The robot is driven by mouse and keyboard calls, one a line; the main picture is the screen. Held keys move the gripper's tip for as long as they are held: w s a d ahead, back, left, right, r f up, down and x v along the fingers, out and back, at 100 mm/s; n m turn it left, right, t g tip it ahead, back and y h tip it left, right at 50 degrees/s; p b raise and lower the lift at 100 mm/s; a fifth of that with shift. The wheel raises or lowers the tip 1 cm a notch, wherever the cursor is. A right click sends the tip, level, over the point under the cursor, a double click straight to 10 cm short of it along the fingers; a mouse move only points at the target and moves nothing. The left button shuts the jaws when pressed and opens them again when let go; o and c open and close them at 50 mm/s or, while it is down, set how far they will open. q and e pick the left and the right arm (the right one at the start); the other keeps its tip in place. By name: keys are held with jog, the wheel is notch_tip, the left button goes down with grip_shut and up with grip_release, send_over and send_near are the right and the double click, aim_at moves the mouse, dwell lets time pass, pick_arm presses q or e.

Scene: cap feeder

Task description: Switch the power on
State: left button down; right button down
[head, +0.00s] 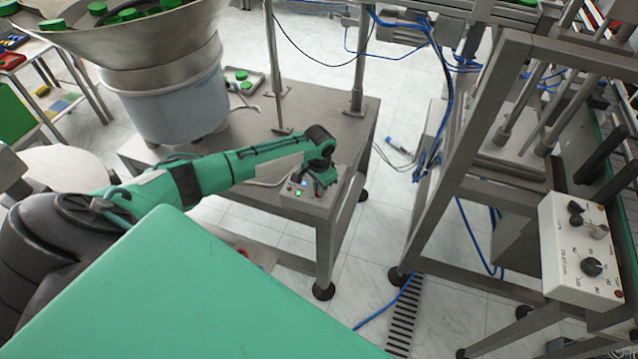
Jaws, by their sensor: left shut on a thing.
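A small grey control box (300,204) sits on the corner of the steel table. Its top shows a blue light (304,182) and a green light (298,193). My left arm reaches in from the left, and its gripper (318,186) points down at the top of this box, beside the lights. The gripper is shut on the power switch, which its fingers hide. I cannot tell the switch's position. My right gripper is not in view.
A feeder bowl (150,45) with green caps stands on the steel table (265,120). A white control box (580,250) with black knobs is on a machine frame at right. Blue hoses and a drain grate (404,315) are on the floor between them.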

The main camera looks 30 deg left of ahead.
pick_arm(q)
jog(key=c, duration=1.5)
grip_release()
notch_tip(320, 180, up, 14)
jog(key=b, duration=0.2)
jog(key=shift+b, duration=0.3)
